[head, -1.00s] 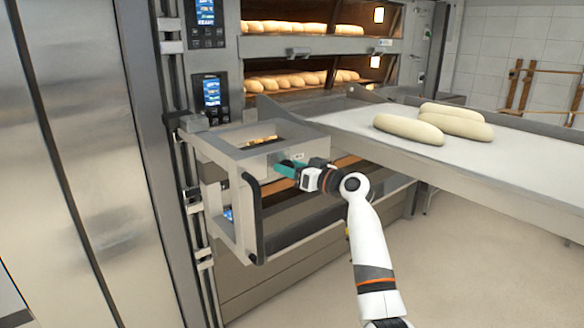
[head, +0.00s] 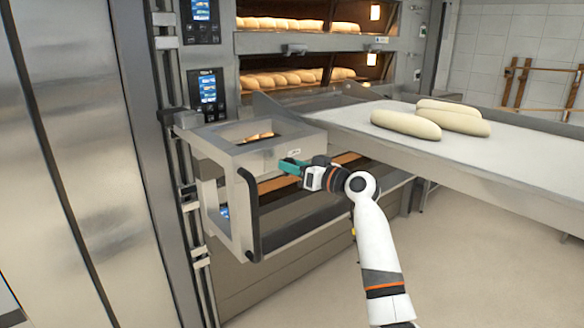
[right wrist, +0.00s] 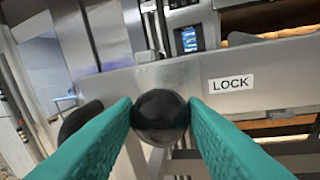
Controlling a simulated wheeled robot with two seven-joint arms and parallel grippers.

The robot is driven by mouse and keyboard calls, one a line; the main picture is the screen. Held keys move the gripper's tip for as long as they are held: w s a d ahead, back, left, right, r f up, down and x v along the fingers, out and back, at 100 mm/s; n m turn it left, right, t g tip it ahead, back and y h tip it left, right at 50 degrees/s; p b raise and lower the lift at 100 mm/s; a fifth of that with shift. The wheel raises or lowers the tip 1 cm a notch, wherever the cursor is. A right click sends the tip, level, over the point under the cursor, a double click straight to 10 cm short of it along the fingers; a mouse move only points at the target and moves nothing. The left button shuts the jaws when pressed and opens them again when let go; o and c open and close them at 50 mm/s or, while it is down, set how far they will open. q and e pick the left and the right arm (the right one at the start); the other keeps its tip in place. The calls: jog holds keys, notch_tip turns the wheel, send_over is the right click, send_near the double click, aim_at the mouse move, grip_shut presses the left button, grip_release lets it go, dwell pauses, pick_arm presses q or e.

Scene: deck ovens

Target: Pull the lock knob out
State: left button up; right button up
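The lock knob (right wrist: 160,117) is a round black ball in the right wrist view, in front of a grey metal plate with a white LOCK label (right wrist: 231,83) to its right. My right gripper (right wrist: 160,104) has its two teal fingers against the left and right sides of the knob, shut on it. In the head view my right gripper (head: 288,164) is at the front face of the grey loader frame (head: 214,148), and the knob is hidden by its fingers there. My left gripper is not in view.
A black handle bar (head: 251,212) stands at the frame's front left. A loading belt (head: 465,165) with several pale dough loaves (head: 406,125) extends right of the frame. Deck ovens with bread (head: 290,80) are behind. The floor at the lower right is clear.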

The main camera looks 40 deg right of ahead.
jog(key=shift+o, duration=1.4)
jog(key=shift+s, duration=0.1)
jog(key=shift+o, duration=0.6)
jog(key=shift+s+r, duration=0.1)
jog(key=shift+s, duration=0.1)
jog(key=b+v, duration=0.5)
jog(key=v, duration=0.7)
jog(key=shift+b, duration=0.35)
